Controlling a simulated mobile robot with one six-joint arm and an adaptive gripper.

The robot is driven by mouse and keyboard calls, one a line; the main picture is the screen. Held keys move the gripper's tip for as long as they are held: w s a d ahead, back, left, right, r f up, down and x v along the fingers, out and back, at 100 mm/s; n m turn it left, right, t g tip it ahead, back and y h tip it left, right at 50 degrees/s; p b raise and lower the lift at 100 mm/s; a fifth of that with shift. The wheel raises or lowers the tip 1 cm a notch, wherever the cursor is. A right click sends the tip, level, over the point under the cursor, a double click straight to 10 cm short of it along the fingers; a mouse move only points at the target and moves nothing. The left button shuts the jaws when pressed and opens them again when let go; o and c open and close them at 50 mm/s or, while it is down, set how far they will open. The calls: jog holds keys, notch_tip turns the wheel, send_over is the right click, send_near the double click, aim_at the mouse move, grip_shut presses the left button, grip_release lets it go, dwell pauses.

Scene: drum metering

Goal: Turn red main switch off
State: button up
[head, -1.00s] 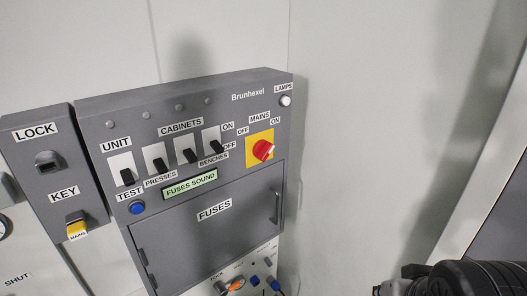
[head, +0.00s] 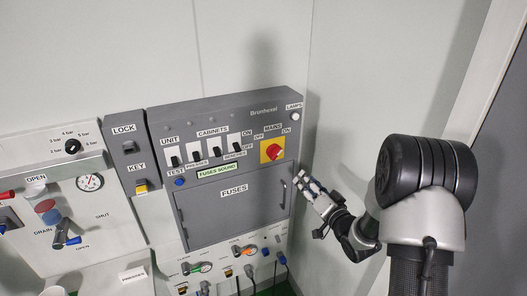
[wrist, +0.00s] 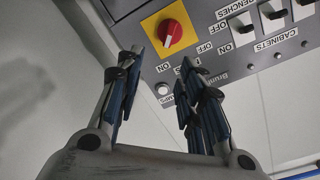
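The red main switch (head: 273,151) is a rotary knob on a yellow plate (head: 264,157) at the right of the grey Brunhexel panel. Its handle slants up and right, toward the ON label. My gripper (head: 308,184) is to the right of the fuse door, below and right of the switch, and apart from it. In the wrist view, where the panel appears upside down, the switch (wrist: 171,32) lies beyond the fingertips. There the gripper (wrist: 158,62) shows two spread fingers with nothing between them.
Several cabinet switches (head: 216,151) sit left of the main switch. The LAMPS button (head: 295,117) is above right of it. The FUSES door (head: 235,205) with its handle (head: 284,193) is below. Key and lock boxes (head: 127,148) and valves stand at the left.

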jog(key=a, duration=0.1)
jog(key=p, duration=0.1)
send_near(277, 155)
jog(key=shift+y, duration=0.4)
jog(key=x, duration=0.9)
jog(key=shift+d+f, duration=0.25)
jog(key=shift+d, duration=0.1)
jog(key=shift+c, duration=0.4)
grip_shut()
